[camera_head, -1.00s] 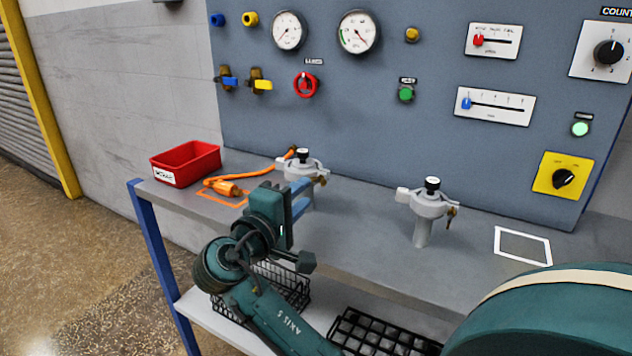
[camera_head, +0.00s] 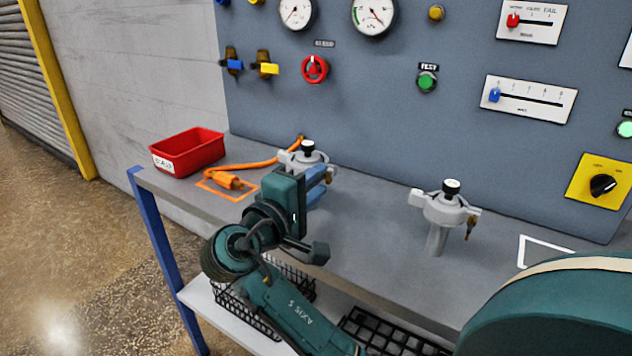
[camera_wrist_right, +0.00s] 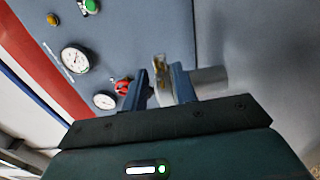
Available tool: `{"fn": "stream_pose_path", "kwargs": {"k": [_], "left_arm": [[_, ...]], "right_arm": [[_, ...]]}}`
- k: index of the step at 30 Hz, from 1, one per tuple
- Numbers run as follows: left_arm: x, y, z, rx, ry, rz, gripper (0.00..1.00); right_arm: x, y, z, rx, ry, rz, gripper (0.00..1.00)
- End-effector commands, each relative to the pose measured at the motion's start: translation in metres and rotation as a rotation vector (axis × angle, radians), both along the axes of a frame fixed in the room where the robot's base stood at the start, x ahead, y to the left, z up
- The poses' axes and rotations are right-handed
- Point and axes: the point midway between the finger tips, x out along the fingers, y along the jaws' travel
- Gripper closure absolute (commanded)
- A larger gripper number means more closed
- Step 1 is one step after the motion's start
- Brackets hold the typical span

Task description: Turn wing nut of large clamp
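Two grey clamps with black-topped fittings stand on the bench, a left clamp (camera_head: 300,160) and a right clamp (camera_head: 438,209). I cannot tell which is larger. My right gripper (camera_head: 318,180) is at the near side of the left clamp, its blue fingers partly covering it. In the right wrist view, my right gripper (camera_wrist_right: 160,80) has its fingers apart, with a brass wing nut (camera_wrist_right: 160,72) and the pale clamp edge showing between or just beyond them. I cannot tell whether they touch. A brass wing nut (camera_head: 470,228) hangs at the right clamp. My left gripper is out of view.
A red bin (camera_head: 187,152) and an orange connector with a hose (camera_head: 230,181) lie at the bench's left end. A blue-grey panel (camera_head: 400,120) with gauges and switches rises behind. Bare bench top (camera_head: 375,215) lies between the clamps. Black wire baskets sit below.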

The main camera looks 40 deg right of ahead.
Motion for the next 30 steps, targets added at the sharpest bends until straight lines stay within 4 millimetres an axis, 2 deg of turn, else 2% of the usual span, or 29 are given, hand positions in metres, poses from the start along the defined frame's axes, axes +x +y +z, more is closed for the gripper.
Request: {"fn": "stream_pose_path", "kwargs": {"k": [5,15,24,30], "left_arm": [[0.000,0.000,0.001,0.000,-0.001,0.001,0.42],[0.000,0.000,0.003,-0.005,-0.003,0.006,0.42],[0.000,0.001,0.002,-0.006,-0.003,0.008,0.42],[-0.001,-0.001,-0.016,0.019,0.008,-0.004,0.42]], "right_arm": [[0.000,0.000,0.000,0.000,0.000,0.000,0.72],[0.000,0.000,0.000,0.000,0.000,0.000,1.00],[0.000,0.000,-0.001,0.006,-0.011,0.000,1.00],[0.000,0.000,-0.005,0.087,-0.199,0.000,1.00]]}}
